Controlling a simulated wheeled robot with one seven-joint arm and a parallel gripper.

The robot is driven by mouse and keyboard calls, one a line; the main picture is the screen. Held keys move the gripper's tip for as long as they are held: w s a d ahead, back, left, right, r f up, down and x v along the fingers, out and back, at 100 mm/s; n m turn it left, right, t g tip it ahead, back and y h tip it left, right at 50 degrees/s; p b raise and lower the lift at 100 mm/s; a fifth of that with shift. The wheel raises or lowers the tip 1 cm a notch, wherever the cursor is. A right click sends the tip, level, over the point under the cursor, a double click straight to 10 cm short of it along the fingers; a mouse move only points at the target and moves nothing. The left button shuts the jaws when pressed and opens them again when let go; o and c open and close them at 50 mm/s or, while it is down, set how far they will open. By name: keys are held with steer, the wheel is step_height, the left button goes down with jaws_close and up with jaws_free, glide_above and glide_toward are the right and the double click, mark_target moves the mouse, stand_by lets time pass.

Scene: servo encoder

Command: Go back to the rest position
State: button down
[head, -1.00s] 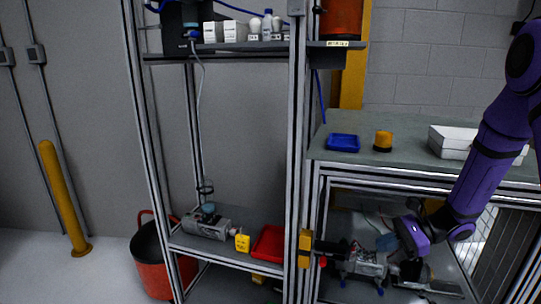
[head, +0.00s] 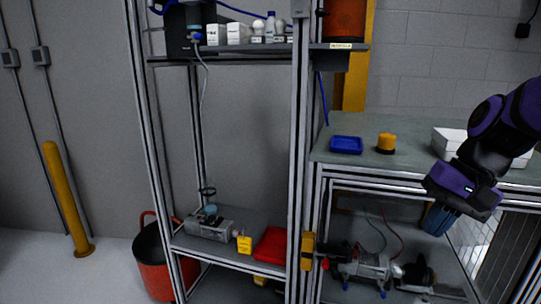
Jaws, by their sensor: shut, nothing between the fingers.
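My gripper (head: 437,220) hangs below the dark and purple wrist of my arm at the right, in front of the bench. Its blue fingers point down and are shut, with nothing seen between them. A grey motor-like unit (head: 365,267) with red and blue parts lies on the lower shelf under the bench, below and left of my gripper and apart from it. A dark part (head: 414,274) sits at that unit's right end. Part of the white box on the bench is hidden behind my arm.
The bench top (head: 400,128) holds a blue tray (head: 346,145), an orange and black knob-like piece (head: 386,143) and a white box (head: 447,141). A metal rack post (head: 298,150) stands left of the bench. The left rack's lower shelf holds another motor (head: 210,226), a yellow tag (head: 244,244) and a red tray (head: 272,246).

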steer(key=s+d+r+n+t+h, duration=0.3)
steer(key=s+r+n+t+h, duration=0.1)
steer(key=s, duration=0.4)
steer(key=shift+s+r+t, duration=0.35)
steer(key=shift+r+t, duration=0.25)
steer(key=shift+r, duration=0.7)
